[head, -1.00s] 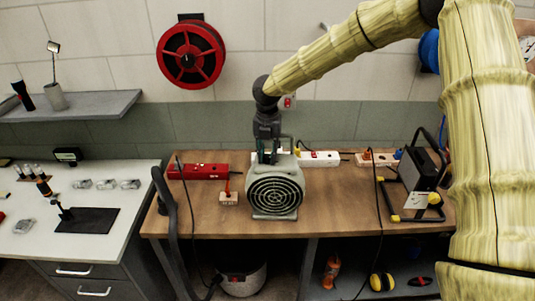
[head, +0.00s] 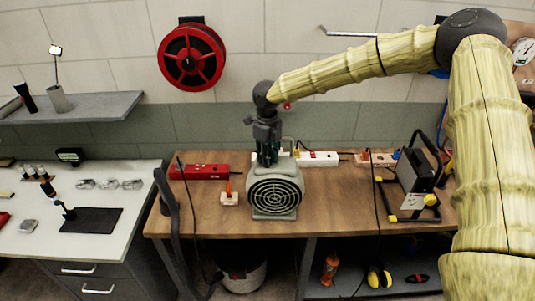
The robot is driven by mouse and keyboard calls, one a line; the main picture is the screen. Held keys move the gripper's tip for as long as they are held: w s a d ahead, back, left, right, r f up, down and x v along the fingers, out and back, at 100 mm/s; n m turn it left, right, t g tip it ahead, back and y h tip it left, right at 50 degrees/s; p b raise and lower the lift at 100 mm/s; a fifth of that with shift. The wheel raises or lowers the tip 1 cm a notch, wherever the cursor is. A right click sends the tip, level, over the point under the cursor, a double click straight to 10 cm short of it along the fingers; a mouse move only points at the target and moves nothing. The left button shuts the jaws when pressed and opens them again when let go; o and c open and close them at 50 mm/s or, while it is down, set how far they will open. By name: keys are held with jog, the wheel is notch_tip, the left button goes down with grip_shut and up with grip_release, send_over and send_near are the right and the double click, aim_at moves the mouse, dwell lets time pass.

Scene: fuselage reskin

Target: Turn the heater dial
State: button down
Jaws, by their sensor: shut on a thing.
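The grey-green heater (head: 274,193) with a round black grille stands upright on the wooden workbench (head: 340,214), facing me. My gripper (head: 268,160) points down at the top of the heater. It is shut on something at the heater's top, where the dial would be. The dial itself is hidden behind the fingers, so its setting cannot be seen.
A red power strip (head: 200,171) and a small block with an orange switch (head: 229,197) lie left of the heater. A white power strip (head: 317,159) lies behind it to the right. A work lamp (head: 415,182) stands at the bench's right.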

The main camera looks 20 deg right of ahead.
jog(key=n+p, duration=0.1)
jog(key=n, duration=0.5)
jog(key=shift+f+p, duration=0.1)
jog(key=shift+p, duration=0.2)
jog(key=n, duration=0.6)
jog(key=shift+f, duration=0.1)
dwell(0.3)
jog(key=c, duration=1.5)
grip_release()
jog(key=shift+o, duration=0.2)
